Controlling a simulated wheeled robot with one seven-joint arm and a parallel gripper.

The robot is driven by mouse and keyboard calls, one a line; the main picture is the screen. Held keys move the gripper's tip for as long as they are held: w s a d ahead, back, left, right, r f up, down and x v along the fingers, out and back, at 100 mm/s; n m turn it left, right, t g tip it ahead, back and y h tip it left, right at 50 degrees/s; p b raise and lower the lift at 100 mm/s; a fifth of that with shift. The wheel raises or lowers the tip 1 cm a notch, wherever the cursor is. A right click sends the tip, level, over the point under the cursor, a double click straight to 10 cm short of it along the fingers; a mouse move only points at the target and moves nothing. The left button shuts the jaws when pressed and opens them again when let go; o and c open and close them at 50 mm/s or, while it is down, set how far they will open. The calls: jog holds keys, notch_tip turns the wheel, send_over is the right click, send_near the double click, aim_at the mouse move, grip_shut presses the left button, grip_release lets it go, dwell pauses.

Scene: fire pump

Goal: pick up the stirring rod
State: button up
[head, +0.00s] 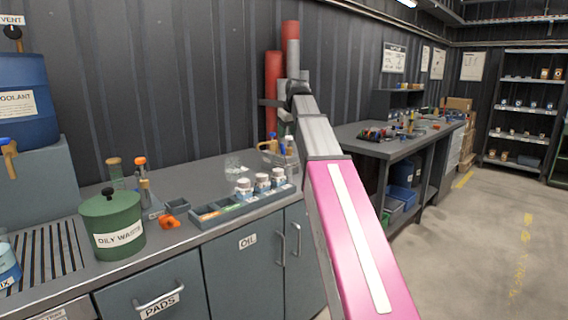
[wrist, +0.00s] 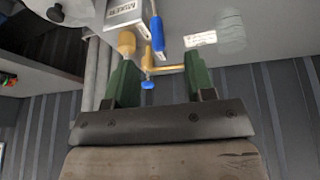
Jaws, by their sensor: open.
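My gripper (wrist: 161,80) shows in the wrist view with its two green fingers apart and nothing clearly held between them. Ahead of the fingers is a slim rod-like item with a blue part (wrist: 158,32). A tan cylinder on a thin stem (wrist: 127,44) is close to the left finger. A brass fitting with a blue knob (wrist: 148,84) shows between the fingers. I cannot tell for sure which of these is the stirring rod. In the head view, a small holder (head: 270,147) with upright items stands at the back of the bench, partly hidden by my arm.
A clear glass beaker (wrist: 231,33) and a labelled grey box (wrist: 125,12) are near the fingers. On the bench stand a green oily-waste can (head: 113,228), a compartment tray (head: 220,211) and several white-lidded jars. Red pipes (head: 273,85) rise along the wall behind.

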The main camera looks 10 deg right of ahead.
aim_at(283, 154)
jog(key=shift+w+x, duration=0.15)
jog(key=shift+x, duration=2.55)
jog(key=shift+w+x, duration=0.15)
jog(key=shift+x, duration=2.6)
jog(key=shift+d+r, duration=0.1)
jog(key=shift+d, duration=0.05)
grip_shut()
